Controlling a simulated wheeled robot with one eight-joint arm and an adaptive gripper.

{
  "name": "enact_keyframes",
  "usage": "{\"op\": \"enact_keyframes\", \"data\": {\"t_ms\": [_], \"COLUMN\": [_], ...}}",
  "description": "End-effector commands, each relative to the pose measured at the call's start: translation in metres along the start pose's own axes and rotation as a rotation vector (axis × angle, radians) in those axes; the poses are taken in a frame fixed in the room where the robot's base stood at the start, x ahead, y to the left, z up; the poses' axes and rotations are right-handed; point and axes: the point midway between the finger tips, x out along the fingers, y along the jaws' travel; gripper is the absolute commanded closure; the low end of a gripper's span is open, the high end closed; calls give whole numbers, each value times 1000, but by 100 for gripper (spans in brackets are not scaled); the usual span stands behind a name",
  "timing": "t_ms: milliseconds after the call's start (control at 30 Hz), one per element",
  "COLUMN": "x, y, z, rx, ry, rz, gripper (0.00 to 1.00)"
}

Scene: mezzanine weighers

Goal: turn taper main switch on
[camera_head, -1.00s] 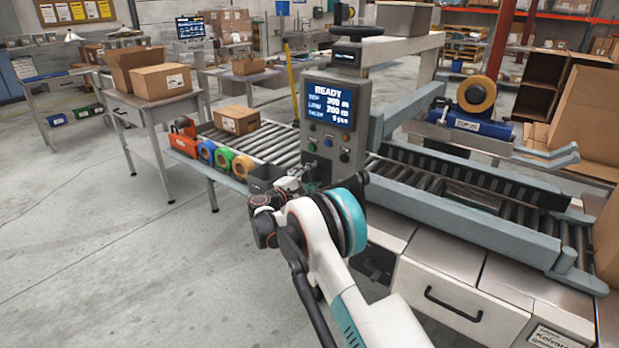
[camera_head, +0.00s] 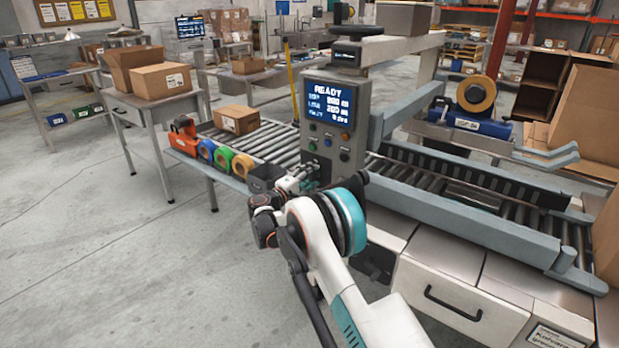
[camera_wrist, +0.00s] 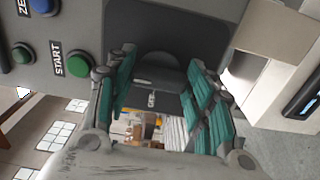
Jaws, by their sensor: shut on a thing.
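The taper's grey control panel (camera_head: 336,125) stands upright on the machine with a lit READY screen and several buttons. My gripper (camera_head: 306,180) is at the panel's lower left part, below the buttons. In the wrist view my gripper (camera_wrist: 160,82) has its two teal-padded fingers on either side of a dark rounded knob (camera_wrist: 160,70), which looks like the main switch, and it is shut on it. A small light mark shows just below the knob. Its exact turn position is hard to read. A green START button (camera_wrist: 78,65) is to the left of the fingers.
A roller conveyor (camera_head: 275,147) runs behind the panel with a cardboard box (camera_head: 236,120) on it. Coloured tape rolls (camera_head: 222,157) and a dark bin (camera_head: 265,177) sit left of my gripper. A drawer cabinet (camera_head: 455,300) stands at the right front.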

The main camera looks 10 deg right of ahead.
Motion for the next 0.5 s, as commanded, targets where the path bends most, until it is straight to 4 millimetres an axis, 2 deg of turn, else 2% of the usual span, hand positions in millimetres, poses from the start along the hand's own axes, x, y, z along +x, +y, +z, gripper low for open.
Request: {"op": "enact_keyframes", "data": {"t_ms": [67, 100, 200, 500], "x": [0, 0, 0, 0], "y": [-1, -1, -1, 0], "z": [0, 1, 0, 0], "rx": [2, 2, 2, 0], "ry": [-1, -1, -1, -1], "rz": [-2, -2, -2, -1], "gripper": [76, 50, 32, 32]}}
